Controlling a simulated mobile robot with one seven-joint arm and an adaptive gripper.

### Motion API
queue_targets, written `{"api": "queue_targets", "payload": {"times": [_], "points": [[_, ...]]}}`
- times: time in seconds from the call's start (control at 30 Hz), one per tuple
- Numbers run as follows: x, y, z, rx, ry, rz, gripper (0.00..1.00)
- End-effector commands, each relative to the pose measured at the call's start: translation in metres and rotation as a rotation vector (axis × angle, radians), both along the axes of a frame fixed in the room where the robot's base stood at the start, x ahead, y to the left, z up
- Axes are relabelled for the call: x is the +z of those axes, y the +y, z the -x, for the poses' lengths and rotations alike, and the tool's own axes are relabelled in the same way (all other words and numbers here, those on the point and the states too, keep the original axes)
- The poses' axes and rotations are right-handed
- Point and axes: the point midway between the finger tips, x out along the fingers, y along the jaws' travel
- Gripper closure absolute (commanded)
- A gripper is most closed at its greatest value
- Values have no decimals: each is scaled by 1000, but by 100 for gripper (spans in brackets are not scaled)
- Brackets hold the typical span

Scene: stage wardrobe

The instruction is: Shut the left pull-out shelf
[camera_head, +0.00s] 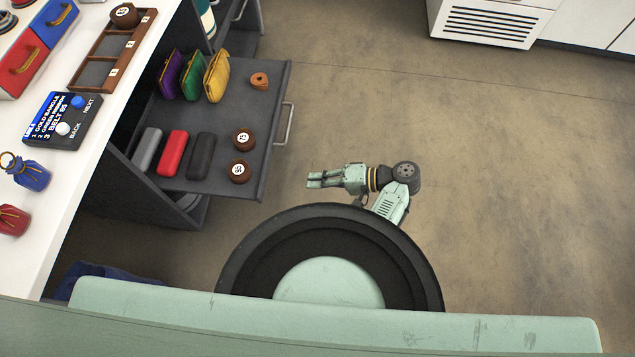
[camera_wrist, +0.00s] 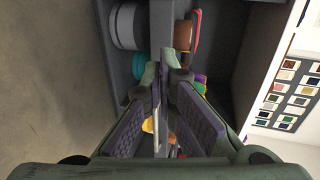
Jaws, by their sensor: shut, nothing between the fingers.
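The dark grey pull-out shelf (camera_head: 222,180) stands well out from under the white counter, with a pale bar handle (camera_head: 284,124) on its front edge. It carries purple, green and yellow pouches, grey, red and black cases, a tan roll and two brown numbered rolls. My gripper (camera_head: 314,180) is shut and empty, off the near end of the shelf's front, with a gap of floor between them as seen from above. In the wrist view the shut fingers (camera_wrist: 168,80) partly hide the shelf and its pouches.
The white counter (camera_head: 110,105) holds a small display box (camera_head: 62,120), a wooden tray (camera_head: 110,48) and small bags. Another dark unit with a handle (camera_head: 240,9) shows at the top. The floor (camera_head: 450,130) right of the shelf is clear; a white cabinet (camera_head: 490,22) stands far back.

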Motion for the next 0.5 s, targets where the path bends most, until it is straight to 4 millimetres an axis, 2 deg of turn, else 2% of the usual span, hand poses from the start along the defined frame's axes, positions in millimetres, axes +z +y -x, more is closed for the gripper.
{"api": "queue_targets", "payload": {"times": [0.03, 0.1, 0.4, 0.5], "points": [[-10, 5, 1, 3, -3, 1, 100], [-3, 20, 1, 6, 3, -2, 100], [-22, 81, -1, 5, 1, -1, 100], [-21, 96, -2, 4, 0, 0, 100]]}}
